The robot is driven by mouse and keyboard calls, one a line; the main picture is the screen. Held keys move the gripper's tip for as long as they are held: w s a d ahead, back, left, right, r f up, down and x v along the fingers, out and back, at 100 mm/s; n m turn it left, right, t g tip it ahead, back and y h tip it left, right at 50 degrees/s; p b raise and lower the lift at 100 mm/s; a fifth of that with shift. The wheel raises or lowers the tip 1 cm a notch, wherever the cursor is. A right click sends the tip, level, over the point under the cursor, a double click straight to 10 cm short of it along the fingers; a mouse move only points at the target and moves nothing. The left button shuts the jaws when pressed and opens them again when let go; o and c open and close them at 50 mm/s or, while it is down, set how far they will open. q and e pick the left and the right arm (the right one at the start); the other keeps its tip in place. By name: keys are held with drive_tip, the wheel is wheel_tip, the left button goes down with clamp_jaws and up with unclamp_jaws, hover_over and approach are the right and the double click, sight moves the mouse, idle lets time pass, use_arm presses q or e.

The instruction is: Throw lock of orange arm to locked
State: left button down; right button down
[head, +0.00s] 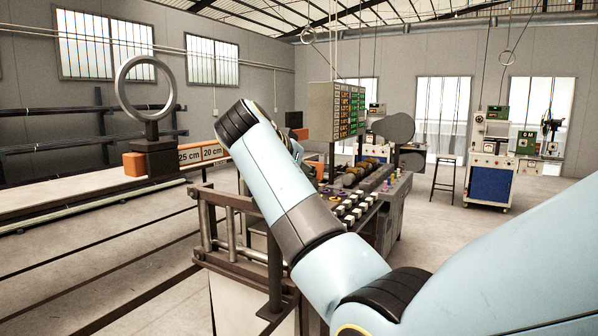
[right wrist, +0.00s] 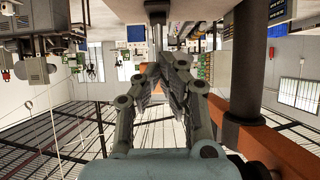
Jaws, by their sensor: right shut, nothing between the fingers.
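In the right wrist view a long orange beam (right wrist: 270,146) runs down the right side, past a dark round post. My right gripper (right wrist: 166,62) is shut and empty, left of the beam and apart from it in that picture. My left gripper is not in view.
A control desk (head: 365,195) with knobs and a display panel (head: 336,112) stands behind my right arm. A metal railing frame (head: 240,262) is below it.

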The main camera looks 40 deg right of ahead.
drive_tip(key=shift+w+d+r, duration=0.15)
drive_tip(key=shift+w+d, duration=0.05)
drive_tip(key=shift+d, duration=0.3)
drive_tip(key=shift+a, duration=0.15)
drive_tip(key=shift+s+a+f, duration=0.2)
drive_tip(key=shift+a+f, duration=0.15)
drive_tip(key=shift+a, duration=0.05)
drive_tip(key=shift+a+r, duration=0.15)
drive_tip(key=shift+r, duration=0.15)
wheel_tip(320, 180, up, 6)
drive_tip(key=s+a+p, duration=0.1)
drive_tip(key=a, duration=0.2)
drive_tip(key=shift+s+f, duration=0.25)
drive_tip(key=shift+f, duration=0.1)
